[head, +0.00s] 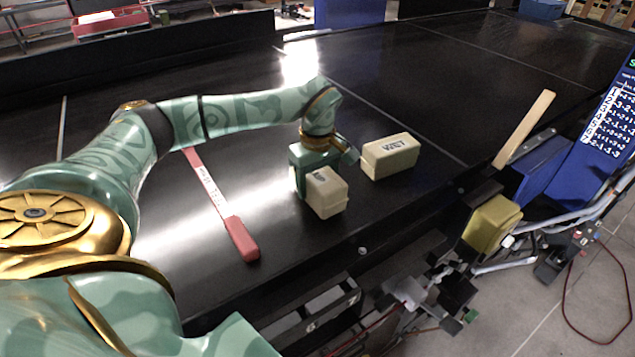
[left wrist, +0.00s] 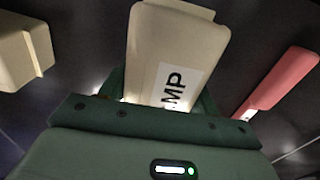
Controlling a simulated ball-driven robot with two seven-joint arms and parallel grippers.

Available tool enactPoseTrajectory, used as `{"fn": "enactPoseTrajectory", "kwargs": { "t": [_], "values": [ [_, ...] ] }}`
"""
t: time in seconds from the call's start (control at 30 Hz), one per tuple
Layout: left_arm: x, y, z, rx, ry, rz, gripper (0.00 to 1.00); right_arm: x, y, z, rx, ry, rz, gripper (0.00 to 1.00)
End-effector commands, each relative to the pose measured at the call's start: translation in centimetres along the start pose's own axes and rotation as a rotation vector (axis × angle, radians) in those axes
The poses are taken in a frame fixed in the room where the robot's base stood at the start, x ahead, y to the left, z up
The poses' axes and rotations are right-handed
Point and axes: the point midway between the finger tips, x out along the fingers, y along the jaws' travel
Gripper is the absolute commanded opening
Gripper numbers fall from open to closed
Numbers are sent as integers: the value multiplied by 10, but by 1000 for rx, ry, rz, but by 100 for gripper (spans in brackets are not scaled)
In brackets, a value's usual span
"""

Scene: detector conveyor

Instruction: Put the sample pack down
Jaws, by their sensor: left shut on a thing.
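My left gripper (head: 312,178) is shut on a cream block-shaped pack (head: 327,193) over the black conveyor belt (head: 400,85). The held pack fills the top middle of the left wrist view (left wrist: 178,45), with a white label whose visible letters end in "MP". I cannot tell whether its underside touches the belt. A second cream pack (head: 391,156), with dark lettering on top, rests on the belt just right of the gripper, apart from the held one. It also shows in the left wrist view (left wrist: 22,52). My right gripper is not in view.
A red-handled flat tool (head: 240,238) lies on the belt left of the gripper. The belt behind is clear.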

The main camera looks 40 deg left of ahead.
Motion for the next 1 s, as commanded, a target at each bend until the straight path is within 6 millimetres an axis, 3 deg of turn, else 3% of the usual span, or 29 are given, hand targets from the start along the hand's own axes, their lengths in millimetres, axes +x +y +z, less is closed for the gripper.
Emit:
{"fn": "enactPoseTrajectory", "kwargs": {
  "t": [0.47, 0.5, 0.53, 0.87, 1.0],
  "values": [
    [12, 0, 0, -1, 1, 3, 24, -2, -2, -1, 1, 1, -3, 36],
    [12, 0, 0, -1, 1, 2, 73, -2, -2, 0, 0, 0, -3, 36],
    [12, 0, 0, -1, 1, 2, 81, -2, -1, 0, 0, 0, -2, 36],
    [10, 0, 0, -2, 0, 3, 84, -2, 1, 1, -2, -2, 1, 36],
    [-9, 2, -1, -1, 3, 7, 84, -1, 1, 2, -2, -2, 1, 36]
  ]
}}
